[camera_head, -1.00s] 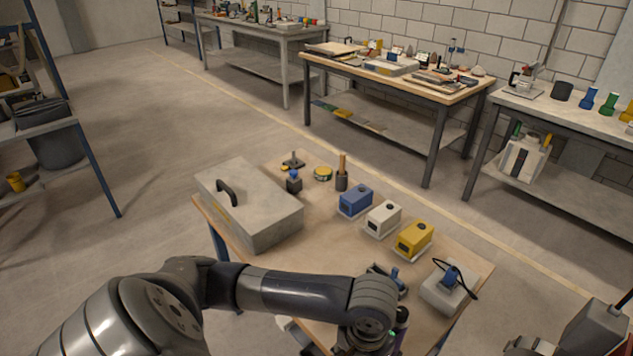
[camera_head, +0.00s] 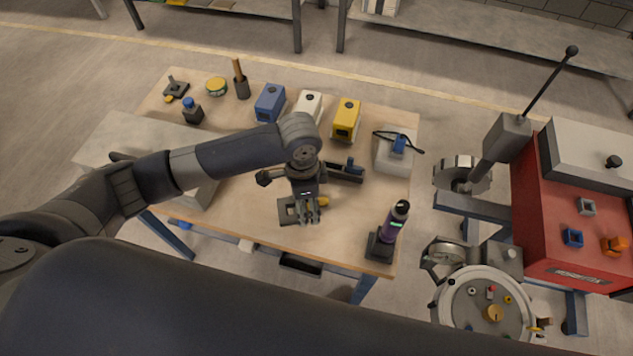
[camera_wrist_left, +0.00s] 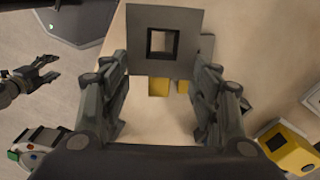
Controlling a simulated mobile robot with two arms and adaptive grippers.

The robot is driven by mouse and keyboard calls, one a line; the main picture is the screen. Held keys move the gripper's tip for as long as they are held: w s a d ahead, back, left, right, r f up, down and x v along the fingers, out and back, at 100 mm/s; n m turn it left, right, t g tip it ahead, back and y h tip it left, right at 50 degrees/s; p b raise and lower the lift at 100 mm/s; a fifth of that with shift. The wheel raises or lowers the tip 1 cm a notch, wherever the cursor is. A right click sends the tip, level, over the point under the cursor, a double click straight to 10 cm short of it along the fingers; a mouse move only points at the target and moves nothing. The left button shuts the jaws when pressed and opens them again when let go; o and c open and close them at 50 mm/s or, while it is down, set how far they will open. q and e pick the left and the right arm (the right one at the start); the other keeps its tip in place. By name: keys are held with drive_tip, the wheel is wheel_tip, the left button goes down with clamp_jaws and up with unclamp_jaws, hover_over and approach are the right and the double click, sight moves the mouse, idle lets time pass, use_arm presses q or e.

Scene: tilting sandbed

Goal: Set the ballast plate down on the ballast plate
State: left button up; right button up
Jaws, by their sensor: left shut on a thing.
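My left gripper (camera_head: 309,216) hangs over the near middle of the table. It is shut on a grey ballast plate (camera_head: 286,211). In the left wrist view the plate (camera_wrist_left: 145,42) is a grey square with a square hole, beyond and between my left fingers (camera_wrist_left: 163,98). Yellow patches (camera_wrist_left: 158,88) and a grey edge (camera_wrist_left: 208,46) show behind it. I cannot tell whether these belong to a second ballast plate or how big the height gap is. In the left wrist view my right gripper (camera_wrist_left: 48,72) appears at the left edge, open and empty, beside the table.
Blue (camera_head: 269,103), white (camera_head: 308,106) and yellow (camera_head: 346,120) boxes stand along the far side. A large grey case (camera_head: 122,135) lies left. A red machine (camera_head: 560,220) stands right.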

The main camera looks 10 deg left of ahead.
use_arm(q)
drive_tip(key=w+m, duration=0.1)
drive_tip(key=w+d+m, duration=0.1)
drive_tip(key=m, duration=0.1)
drive_tip(key=shift+w+d+r+p, duration=0.2)
drive_tip(key=shift+d+r+p, duration=0.1)
drive_tip(key=shift+r+p, duration=0.1)
drive_tip(key=shift+w+d+m, duration=0.15)
drive_tip(key=shift+w+m, duration=0.2)
drive_tip(key=shift+m, duration=0.25)
drive_tip(key=shift+w+m, duration=0.15)
drive_tip(key=shift+m, duration=0.15)
drive_tip(key=shift+w, duration=0.1)
drive_tip(key=shift+p, duration=0.7)
drive_tip(key=shift+f, duration=0.6)
drive_tip(key=shift+f+b, duration=0.6)
drive_tip(key=shift+f, duration=1.05)
use_arm(e)
drive_tip(key=shift+a+r, duration=0.1)
drive_tip(key=shift+r, duration=0.6)
drive_tip(key=shift+a, duration=0.25)
use_arm(q)
drive_tip(key=shift+p, duration=0.35)
use_arm(e)
drive_tip(key=shift+r, duration=0.4)
